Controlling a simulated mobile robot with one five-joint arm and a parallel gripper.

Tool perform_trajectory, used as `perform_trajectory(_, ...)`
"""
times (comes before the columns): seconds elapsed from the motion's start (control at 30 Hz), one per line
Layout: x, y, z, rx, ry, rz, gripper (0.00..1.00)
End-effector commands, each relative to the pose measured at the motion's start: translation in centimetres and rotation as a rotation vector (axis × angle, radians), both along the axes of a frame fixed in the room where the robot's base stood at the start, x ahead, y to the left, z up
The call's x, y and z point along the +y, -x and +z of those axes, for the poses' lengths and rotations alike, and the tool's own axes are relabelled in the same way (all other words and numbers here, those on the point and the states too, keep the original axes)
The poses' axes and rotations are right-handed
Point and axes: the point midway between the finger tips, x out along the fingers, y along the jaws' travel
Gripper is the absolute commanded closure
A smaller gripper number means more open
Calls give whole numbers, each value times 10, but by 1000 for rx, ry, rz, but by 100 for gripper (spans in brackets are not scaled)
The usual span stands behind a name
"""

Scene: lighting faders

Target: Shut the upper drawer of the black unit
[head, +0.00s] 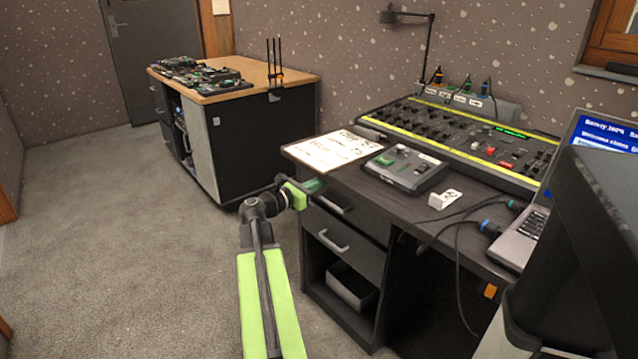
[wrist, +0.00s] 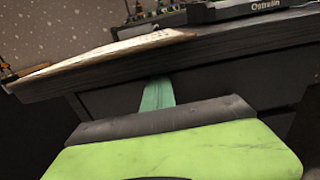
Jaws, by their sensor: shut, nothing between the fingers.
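The black unit (head: 291,163) is a dark desk with two drawers at its left end. Its upper drawer (head: 362,221) sits just under the desktop and has a grey bar handle (head: 335,203). It looks nearly flush; I cannot tell whether a small gap is left. My gripper (head: 317,186) is shut and empty, with its teal fingertips at the upper left part of the drawer front. In the wrist view, the teal fingers (wrist: 158,95) point at the dark drawer front (wrist: 215,92) under the desktop edge. Whether they touch it is unclear.
The lower drawer (head: 345,250) is below, with an open shelf holding a grey bin (head: 352,286). A paper sheet (head: 333,150), a small control box (head: 405,168) and a fader console (head: 470,145) lie on top. Cables hang at the right. The carpet at left is clear.

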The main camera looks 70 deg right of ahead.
Motion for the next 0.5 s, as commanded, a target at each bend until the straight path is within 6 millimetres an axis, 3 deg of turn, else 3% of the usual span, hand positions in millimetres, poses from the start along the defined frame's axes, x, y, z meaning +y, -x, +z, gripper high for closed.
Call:
perform_trajectory(0.03, -4, 8, 3, 8, 5, -15, 100)
perform_trajectory(0.17, 7, 2, 3, 9, 6, -12, 100)
perform_trajectory(0.5, 84, -38, 1, 5, 5, 1, 100)
